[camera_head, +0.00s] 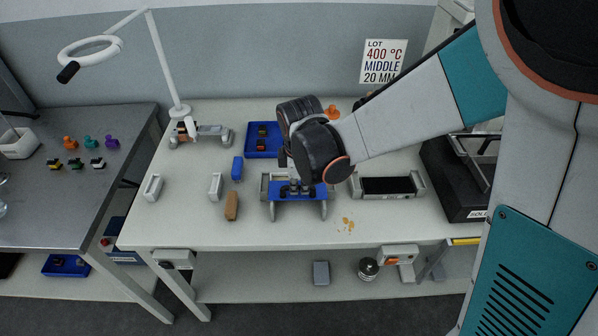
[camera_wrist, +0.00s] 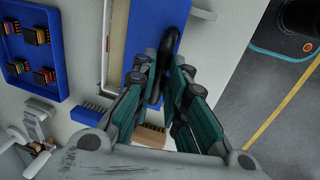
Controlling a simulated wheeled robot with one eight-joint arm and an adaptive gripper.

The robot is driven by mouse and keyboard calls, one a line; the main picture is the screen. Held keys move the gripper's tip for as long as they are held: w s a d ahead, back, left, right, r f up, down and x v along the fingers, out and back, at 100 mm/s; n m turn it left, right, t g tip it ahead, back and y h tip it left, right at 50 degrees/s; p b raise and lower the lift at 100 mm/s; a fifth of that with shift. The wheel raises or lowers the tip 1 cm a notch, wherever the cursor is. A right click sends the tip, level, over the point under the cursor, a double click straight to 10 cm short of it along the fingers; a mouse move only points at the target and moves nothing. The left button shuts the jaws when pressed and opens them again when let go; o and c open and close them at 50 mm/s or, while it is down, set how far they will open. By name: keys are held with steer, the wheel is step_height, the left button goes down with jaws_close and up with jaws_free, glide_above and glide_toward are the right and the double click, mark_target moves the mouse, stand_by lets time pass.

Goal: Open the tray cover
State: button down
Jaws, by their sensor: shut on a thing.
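The blue tray cover (camera_head: 314,192) lies over a grey tray fixture (camera_head: 265,185) near the middle of the bench in the head view. In the wrist view the cover is a flat blue panel (camera_wrist: 143,25) with a black curved handle (camera_wrist: 170,42). My gripper (camera_head: 296,184) is above the cover in the head view. In the wrist view its fingers (camera_wrist: 161,78) are closed around the handle's near end. I cannot tell whether the cover is raised off the tray. My wrist and fingers hide part of both.
A blue tray of connectors (camera_head: 253,147) stands behind left; it also shows in the wrist view (camera_wrist: 62,90). A brown block (camera_head: 232,206) and a blue block (camera_head: 237,168) lie to the left. A grey tray with a dark inset (camera_head: 416,184) is at right.

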steer(key=s, duration=0.3)
steer(key=shift+s, duration=0.2)
steer(key=c, duration=1.6)
jaws_free()
steer(key=shift+w, duration=0.1)
